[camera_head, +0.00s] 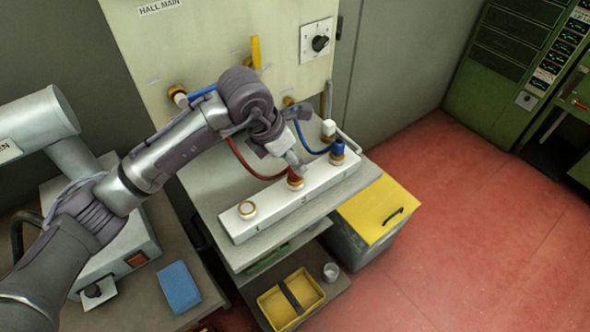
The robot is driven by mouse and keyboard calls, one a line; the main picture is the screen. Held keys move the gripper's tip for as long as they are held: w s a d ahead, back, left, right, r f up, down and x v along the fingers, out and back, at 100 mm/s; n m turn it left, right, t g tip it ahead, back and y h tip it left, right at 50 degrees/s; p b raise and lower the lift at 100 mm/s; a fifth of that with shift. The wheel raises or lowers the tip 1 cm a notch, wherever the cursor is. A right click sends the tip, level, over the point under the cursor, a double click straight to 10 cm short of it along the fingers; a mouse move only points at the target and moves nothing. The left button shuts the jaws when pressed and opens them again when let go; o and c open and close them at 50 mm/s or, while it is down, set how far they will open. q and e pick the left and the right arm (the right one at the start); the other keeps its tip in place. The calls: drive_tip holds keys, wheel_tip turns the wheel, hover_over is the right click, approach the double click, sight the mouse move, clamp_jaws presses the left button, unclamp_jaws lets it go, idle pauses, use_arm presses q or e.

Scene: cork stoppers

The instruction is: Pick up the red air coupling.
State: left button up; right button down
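The red air coupling (294,182) sits upright on a brass-coloured port in the middle of the long white block (270,208). A red hose (246,165) runs to it from behind my arm. My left gripper (297,164) points down just above the red coupling, very close to it. I cannot tell whether its fingers touch the coupling or how far apart they are. My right gripper is not in view.
A yellow-topped cabinet (380,208) stands to the right. Red floor (480,230) is clear beyond.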

sight(295, 176)
use_arm(q)
drive_tip(key=shift+p+x, duration=0.7)
drive_tip(key=shift+x, duration=1.45)
drive_tip(key=shift+a, duration=0.1)
drive_tip(key=shift+s, duration=0.1)
drive_tip(key=c, duration=0.6)
clamp_jaws()
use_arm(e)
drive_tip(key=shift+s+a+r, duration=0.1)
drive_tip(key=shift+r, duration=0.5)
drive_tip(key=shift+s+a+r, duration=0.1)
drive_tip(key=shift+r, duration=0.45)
